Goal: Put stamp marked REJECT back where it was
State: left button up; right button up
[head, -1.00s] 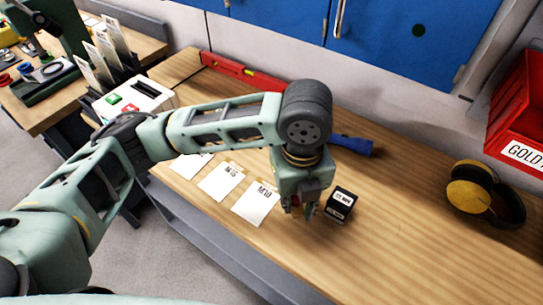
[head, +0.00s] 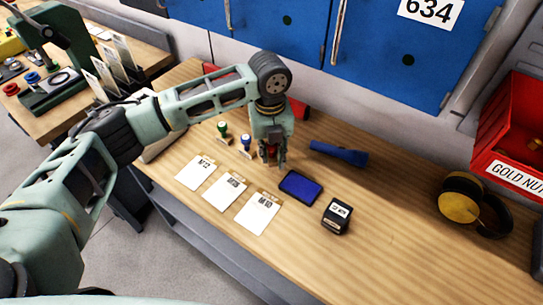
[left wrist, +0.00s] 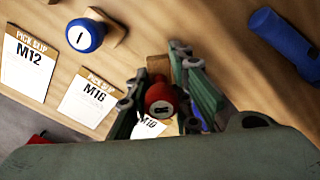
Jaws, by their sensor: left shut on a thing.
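My left gripper (head: 273,160) is shut on a red-knobbed stamp (left wrist: 160,98) with a wooden base; its red also shows between the fingers in the head view (head: 271,150). The mark on its knob is too small to read. A blue-knobbed stamp (head: 246,144) and a green-knobbed stamp (head: 222,130) stand on the bench left of the gripper, roughly in line with it. The blue one also shows in the left wrist view (left wrist: 86,35). I cannot tell whether the held stamp touches the bench. My right gripper is not in view.
Slips M12 (head: 196,173), M16 (head: 225,191) and M10 (head: 258,214) lie in front. A blue ink pad (head: 300,187) and a black box (head: 337,216) lie right of them. A blue torch (head: 339,153) lies right of the gripper. Ear defenders (head: 474,205) lie farther right.

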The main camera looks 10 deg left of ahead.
aim_at(271, 156)
pick_arm(q)
notch_tip(271, 156, down, 2)
jog(key=shift+s+f+p, duration=0.1)
jog(key=shift+p, duration=0.3)
jog(key=shift+f, duration=0.3)
jog(key=shift+f, duration=0.15)
jog(key=o, duration=0.6)
jog(key=shift+o, duration=0.2)
notch_tip(271, 156, up, 7)
jog(key=shift+b, duration=0.95)
jog(key=shift+r, duration=0.45)
